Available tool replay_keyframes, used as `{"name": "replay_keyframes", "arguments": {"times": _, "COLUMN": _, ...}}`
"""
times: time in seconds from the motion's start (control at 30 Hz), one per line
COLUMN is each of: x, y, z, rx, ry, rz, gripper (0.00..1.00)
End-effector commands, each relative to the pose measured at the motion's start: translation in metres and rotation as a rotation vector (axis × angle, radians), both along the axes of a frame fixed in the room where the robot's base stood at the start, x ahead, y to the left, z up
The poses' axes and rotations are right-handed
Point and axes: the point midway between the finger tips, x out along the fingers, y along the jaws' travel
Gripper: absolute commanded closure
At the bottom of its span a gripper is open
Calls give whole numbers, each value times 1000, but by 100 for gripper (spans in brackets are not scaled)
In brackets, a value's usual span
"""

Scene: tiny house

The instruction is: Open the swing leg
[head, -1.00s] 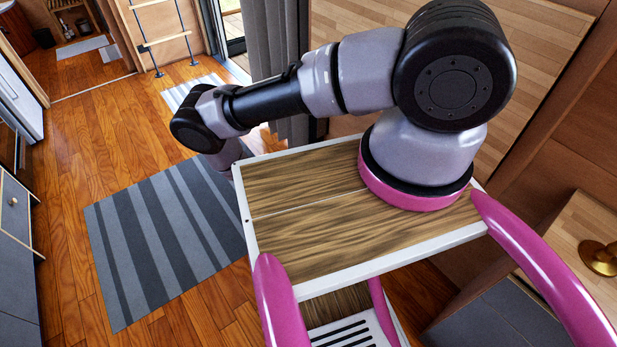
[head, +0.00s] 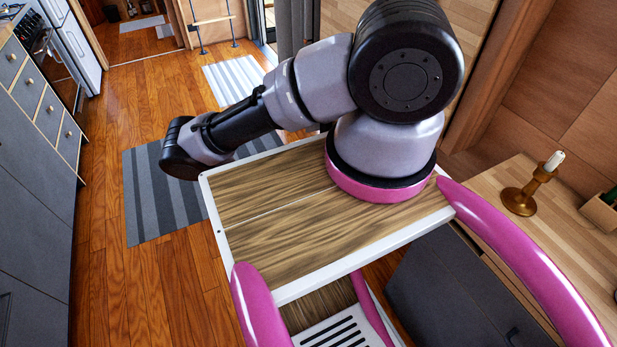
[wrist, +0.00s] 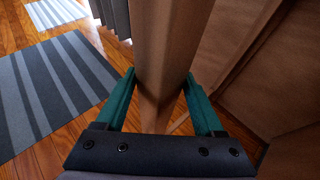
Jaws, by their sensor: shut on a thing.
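The swing leg (wrist: 165,40) is a brown wooden post that runs down the middle of the wrist view towards the floor. My gripper (wrist: 159,76) has green fingers, one on each side of the leg, and is shut on it. The inner contact faces are partly hidden by the leg. In the head view my gripper and the leg are hidden below my arm and platform. A light wooden panel (head: 345,18) stands upright behind my arm in the head view.
A grey striped rug (head: 150,205) lies on the wooden floor, with a paler rug (head: 230,78) beyond. Grey drawers (head: 40,110) line the left side. A wooden surface with a candle holder (head: 520,200) stands close at right. Open floor lies between the left cabinets and me.

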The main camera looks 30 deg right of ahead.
Motion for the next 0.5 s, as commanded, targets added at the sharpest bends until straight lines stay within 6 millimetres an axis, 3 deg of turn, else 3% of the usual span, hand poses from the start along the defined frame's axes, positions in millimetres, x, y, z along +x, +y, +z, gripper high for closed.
{"name": "replay_keyframes", "arguments": {"times": 0.03, "x": -4, "y": -11, "z": 2, "rx": -12, "ry": 2, "rz": -10, "gripper": 100}}
{"name": "replay_keyframes", "arguments": {"times": 0.43, "x": -5, "y": -13, "z": 2, "rx": -13, "ry": 0, "rz": -9, "gripper": 100}}
{"name": "replay_keyframes", "arguments": {"times": 0.47, "x": -5, "y": -13, "z": 2, "rx": -13, "ry": 0, "rz": -9, "gripper": 22}}
{"name": "replay_keyframes", "arguments": {"times": 0.5, "x": -5, "y": -13, "z": 2, "rx": -13, "ry": 1, "rz": -8, "gripper": 20}}
